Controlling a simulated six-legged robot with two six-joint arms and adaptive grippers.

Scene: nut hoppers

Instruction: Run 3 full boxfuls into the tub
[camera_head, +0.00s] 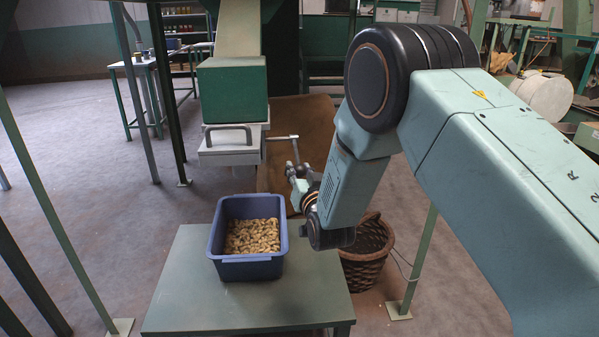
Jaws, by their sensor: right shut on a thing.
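A blue tub (276,267) stands on a small green table (240,306) with a layer of light brown nuts (252,236) in it. Above and behind it hangs the hopper's green box section (233,91), with a pale metal box (230,156) and grey handle below. A thin metal lever (284,138) sticks out to the right of the pale box and bends down at its end. My right gripper (295,170) is shut at the lever's hanging end, right of the pale box. My right arm hides part of the gripper's surroundings. My left gripper is not in view.
A wicker basket (367,262) stands on the floor right of the table, partly behind my right arm. Thin green posts (423,245) rise on both sides. The table top is bare around the tub.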

